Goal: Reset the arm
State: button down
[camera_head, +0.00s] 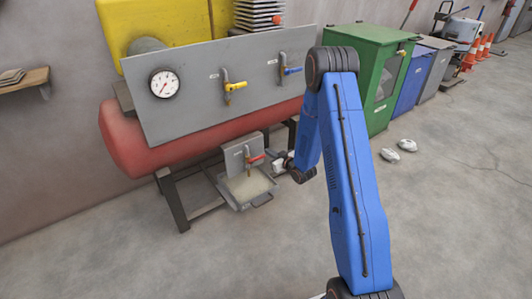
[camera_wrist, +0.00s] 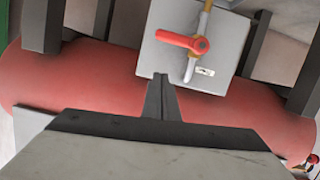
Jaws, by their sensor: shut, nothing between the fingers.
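My blue arm reaches forward and bends down at its far end in the head view. My gripper (camera_head: 281,163) is low in front of the red tank, just right of a small grey panel (camera_head: 240,157) with a red-handled valve (camera_head: 255,159). In the wrist view my gripper (camera_wrist: 160,76) has its fingers together, with nothing between them. The fingertips appear just below the small panel (camera_wrist: 172,67) and its red valve handle (camera_wrist: 184,42). I cannot tell whether they touch it.
A red tank (camera_head: 135,145) on a dark stand carries a large grey panel with a gauge (camera_head: 164,83), a yellow valve (camera_head: 234,86) and a blue valve (camera_head: 290,70). A tray (camera_head: 240,205) sits below the small panel. A green cabinet (camera_head: 370,65) stands right; open floor lies in front.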

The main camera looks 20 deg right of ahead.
jog(key=s+d+r+m+g+h, duration=0.1)
jog(key=s+r+g+h, duration=0.15)
jog(key=s+r, duration=0.95)
jog(key=s+d+r+m+g+h, duration=0.1)
jog(key=s+r+m+g+h, duration=0.15)
jog(key=s+r, duration=0.95)
jog(key=s+a+r+g, duration=0.1)
jog(key=s+a+r, duration=0.1)
jog(key=s, duration=0.8)
jog(key=s+a+r+g, duration=0.2)
jog(key=s+r, duration=0.2)
jog(key=s, duration=0.7)
jog(key=s+a+r+m+g, duration=0.1)
jog(key=s+r, duration=0.2)
jog(key=s, duration=0.8)
jog(key=shift+a+r+g+y, duration=0.15)
jog(key=shift+a+g+y, duration=0.15)
jog(key=shift+a+g, duration=0.1)
